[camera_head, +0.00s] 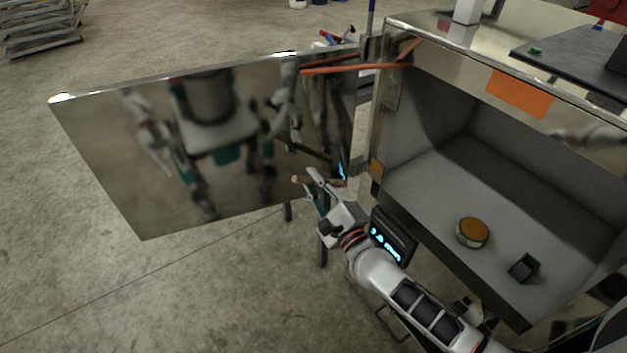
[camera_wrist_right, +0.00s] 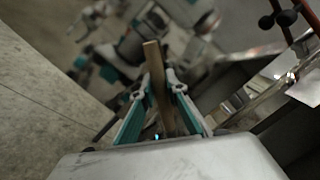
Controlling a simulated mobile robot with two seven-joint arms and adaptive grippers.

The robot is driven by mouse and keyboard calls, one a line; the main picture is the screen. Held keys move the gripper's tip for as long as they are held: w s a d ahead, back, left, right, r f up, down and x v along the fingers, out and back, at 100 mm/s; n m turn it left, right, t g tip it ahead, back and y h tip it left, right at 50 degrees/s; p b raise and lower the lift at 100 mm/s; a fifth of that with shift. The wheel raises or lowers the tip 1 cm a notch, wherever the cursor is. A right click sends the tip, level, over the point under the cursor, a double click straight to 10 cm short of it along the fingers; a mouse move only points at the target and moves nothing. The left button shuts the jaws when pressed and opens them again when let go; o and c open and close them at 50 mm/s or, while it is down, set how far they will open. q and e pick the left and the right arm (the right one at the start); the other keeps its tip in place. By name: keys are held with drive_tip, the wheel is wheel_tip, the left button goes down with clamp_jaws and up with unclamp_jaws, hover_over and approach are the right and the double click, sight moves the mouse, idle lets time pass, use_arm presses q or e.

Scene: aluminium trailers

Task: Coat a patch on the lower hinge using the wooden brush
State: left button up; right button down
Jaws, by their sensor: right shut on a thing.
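My right gripper (camera_head: 313,188) is shut on the wooden brush, low in front of the hinge side of the open mirror-like door (camera_head: 230,140). The brush's wooden tip (camera_head: 297,179) shows just beyond the fingers. In the right wrist view the brush handle (camera_wrist_right: 157,85) stands between the teal-padded fingers (camera_wrist_right: 158,110); its bristles are not visible. A small orange-brown patch (camera_head: 377,169) is on the frame edge, right of the gripper. I cannot make out the lower hinge clearly. My left gripper is not in view.
A round tin with an orange-brown top (camera_head: 472,232) and a small dark block (camera_head: 524,266) stand on the compartment floor (camera_head: 430,190). Stacked metal frames (camera_head: 42,25) stand far left.

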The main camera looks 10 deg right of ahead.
sight(336, 180)
drive_tip(key=shift+w+d, duration=0.2)
drive_tip(key=shift+d, duration=0.3)
drive_tip(key=shift+w+d, duration=0.15)
drive_tip(key=shift+d, duration=0.3)
drive_tip(key=d, duration=0.1)
drive_tip(key=w+d, duration=0.1)
drive_tip(key=shift+d+f+b, duration=0.1)
drive_tip(key=shift+d+b, duration=0.2)
drive_tip(key=shift+b, duration=0.1)
drive_tip(key=shift+w+d, duration=0.3)
drive_tip(key=shift+d, duration=0.65)
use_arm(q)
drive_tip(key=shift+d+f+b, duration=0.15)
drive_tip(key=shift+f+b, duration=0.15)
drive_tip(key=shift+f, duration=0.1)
use_arm(e)
drive_tip(key=shift+w+d, duration=0.1)
drive_tip(key=shift+d, duration=0.15)
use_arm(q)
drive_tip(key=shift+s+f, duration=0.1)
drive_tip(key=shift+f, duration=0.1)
